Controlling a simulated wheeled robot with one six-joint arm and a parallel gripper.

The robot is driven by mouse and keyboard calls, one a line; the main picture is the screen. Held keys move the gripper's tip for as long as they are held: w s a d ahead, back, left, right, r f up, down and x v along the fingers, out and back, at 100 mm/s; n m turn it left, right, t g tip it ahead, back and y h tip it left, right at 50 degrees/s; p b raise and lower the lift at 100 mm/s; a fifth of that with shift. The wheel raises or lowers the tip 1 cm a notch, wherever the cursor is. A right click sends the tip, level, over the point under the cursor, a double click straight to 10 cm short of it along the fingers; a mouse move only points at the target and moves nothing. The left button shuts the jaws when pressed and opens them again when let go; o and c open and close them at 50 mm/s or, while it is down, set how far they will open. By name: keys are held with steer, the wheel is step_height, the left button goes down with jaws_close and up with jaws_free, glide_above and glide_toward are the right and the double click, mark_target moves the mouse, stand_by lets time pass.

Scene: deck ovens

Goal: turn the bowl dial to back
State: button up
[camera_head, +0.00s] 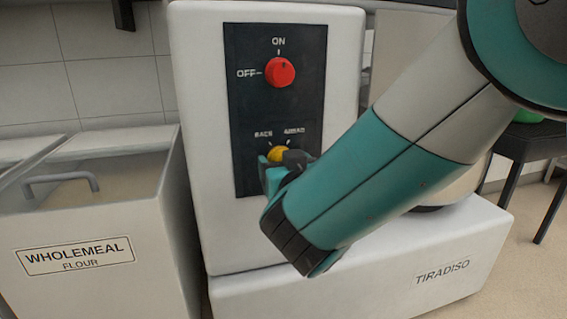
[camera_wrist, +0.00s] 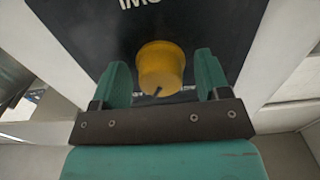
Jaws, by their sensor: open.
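The bowl dial is a yellow knob (camera_head: 278,153) low on the black control panel (camera_head: 256,115), below the marks "BACK" and a partly blurred word like "AHEAD". In the wrist view the yellow dial (camera_wrist: 161,67) sits between the two teal fingers, with a dark pointer line on its near edge. My gripper (camera_wrist: 163,80) is open, with a gap on both sides of the dial. In the head view my gripper (camera_head: 283,168) is at the dial and hides its lower part. Where the dial's pointer aims is hidden in the head view.
A red knob (camera_head: 279,72) with "ON" and "OFF" marks sits above on the same panel. The panel is on a white machine (camera_head: 200,150) with a "TIRADISO" base (camera_head: 400,275). A wholemeal flour bin (camera_head: 100,235) stands at left. A dark stool (camera_head: 530,150) is at far right.

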steer(key=c, duration=0.8)
steer(key=shift+o, duration=0.2)
steer(key=shift+n, duration=0.4)
steer(key=n+p, duration=0.1)
steer(key=n, duration=0.4)
steer(key=shift+n, duration=0.3)
steer(key=n+p, duration=0.2)
steer(key=n, duration=0.3)
steer(key=shift+d+n, duration=0.1)
steer(key=shift+n, duration=0.3)
steer(key=o, duration=0.8)
steer(key=shift+c, duration=0.2)
